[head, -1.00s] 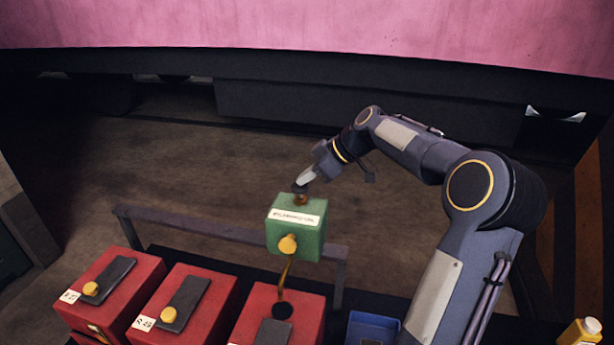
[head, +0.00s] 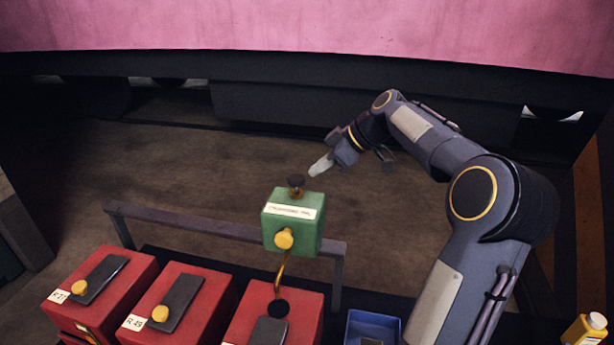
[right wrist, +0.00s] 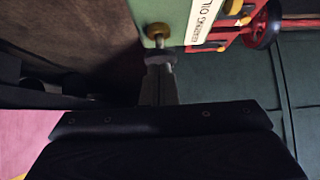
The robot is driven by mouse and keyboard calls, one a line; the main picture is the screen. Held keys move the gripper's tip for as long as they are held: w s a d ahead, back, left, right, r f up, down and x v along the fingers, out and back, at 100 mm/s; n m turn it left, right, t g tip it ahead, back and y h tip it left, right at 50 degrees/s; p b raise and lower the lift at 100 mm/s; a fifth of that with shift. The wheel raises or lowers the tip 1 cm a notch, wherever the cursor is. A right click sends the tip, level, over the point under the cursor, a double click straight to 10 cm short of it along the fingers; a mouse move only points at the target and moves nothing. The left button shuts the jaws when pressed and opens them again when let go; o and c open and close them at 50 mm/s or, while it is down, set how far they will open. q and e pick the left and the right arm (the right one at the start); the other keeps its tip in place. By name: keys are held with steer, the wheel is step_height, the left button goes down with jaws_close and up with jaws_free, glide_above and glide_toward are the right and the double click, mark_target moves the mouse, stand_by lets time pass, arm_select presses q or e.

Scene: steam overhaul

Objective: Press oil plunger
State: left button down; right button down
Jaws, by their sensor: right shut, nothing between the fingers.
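The green oil box (head: 278,236) stands above the red boxes, with a white label and a yellow knob on its front. Its plunger (head: 296,181), a dark cap on a short stem, sticks up from the top. My right gripper (head: 316,170) is shut and empty, just up and to the right of the plunger cap. In the right wrist view the shut fingers (right wrist: 159,85) point toward the plunger's dark cap (right wrist: 158,57), which the fingertips partly hide. I cannot tell from that view whether they touch. My left gripper is not in view.
Several red boxes (head: 190,283) with dark plates and yellow knobs line the front. A brass spout (head: 281,272) runs down from the oil box. A blue bin (head: 372,326) and a yellow bottle (head: 586,330) are at the right. A grey rail (head: 180,222) runs behind.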

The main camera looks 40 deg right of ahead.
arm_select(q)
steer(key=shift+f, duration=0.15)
arm_select(e)
steer(key=v, duration=0.2)
steer(key=shift+s+r, duration=0.1)
steer(key=shift+r, duration=0.25)
stand_by(1.2)
